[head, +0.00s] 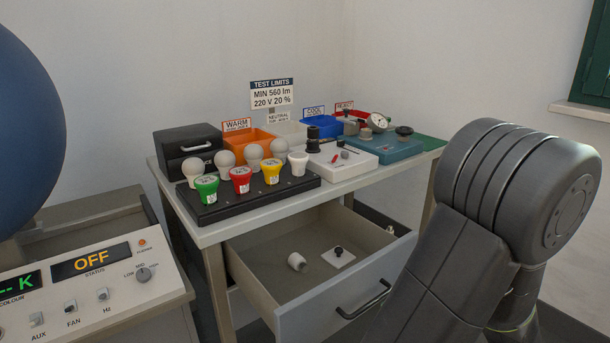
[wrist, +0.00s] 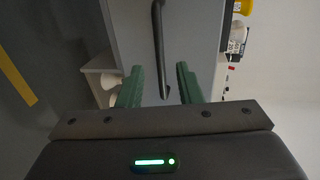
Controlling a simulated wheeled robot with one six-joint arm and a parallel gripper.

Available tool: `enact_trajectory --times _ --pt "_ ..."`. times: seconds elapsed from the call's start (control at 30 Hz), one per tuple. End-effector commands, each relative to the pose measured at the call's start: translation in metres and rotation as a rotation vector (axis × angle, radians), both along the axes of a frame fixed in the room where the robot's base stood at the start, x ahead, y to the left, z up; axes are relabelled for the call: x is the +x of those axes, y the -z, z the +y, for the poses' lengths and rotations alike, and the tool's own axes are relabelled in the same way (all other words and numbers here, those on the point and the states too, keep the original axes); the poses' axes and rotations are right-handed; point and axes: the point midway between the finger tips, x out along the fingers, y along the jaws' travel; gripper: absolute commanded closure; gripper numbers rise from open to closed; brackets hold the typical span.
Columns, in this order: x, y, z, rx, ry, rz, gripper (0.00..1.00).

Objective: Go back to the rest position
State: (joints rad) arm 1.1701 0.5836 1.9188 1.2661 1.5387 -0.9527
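My gripper (wrist: 160,84) shows in the wrist view as two green fingers with a clear gap between them, open and empty. The dark bar handle (wrist: 158,45) of the drawer appears ahead of and between the fingers; I cannot tell the distance, but neither finger is seen touching it. In the head view my grey arm fills the right foreground and the gripper itself is not seen. The drawer (head: 335,312) under the bench is pulled open. A white bulb-like piece (head: 297,262) and a white plate with a black knob (head: 338,257) lie in it.
The bench (head: 222,232) carries a black rack (head: 247,201) of several bulbs, a black case (head: 188,143), orange (head: 251,145) and blue bins (head: 318,128), and a blue-grey device (head: 385,152). A control panel (head: 85,300) reading OFF and a large blue sphere (head: 25,125) stand left.

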Motion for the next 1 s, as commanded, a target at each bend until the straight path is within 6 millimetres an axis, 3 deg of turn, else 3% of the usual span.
enact_trajectory --times 0.4,1.0 --pt "0.039 0.01 0.028 0.001 0.0 -0.001 0.68" --pt "0.043 0.013 0.035 0.004 -0.008 0.007 0.68"
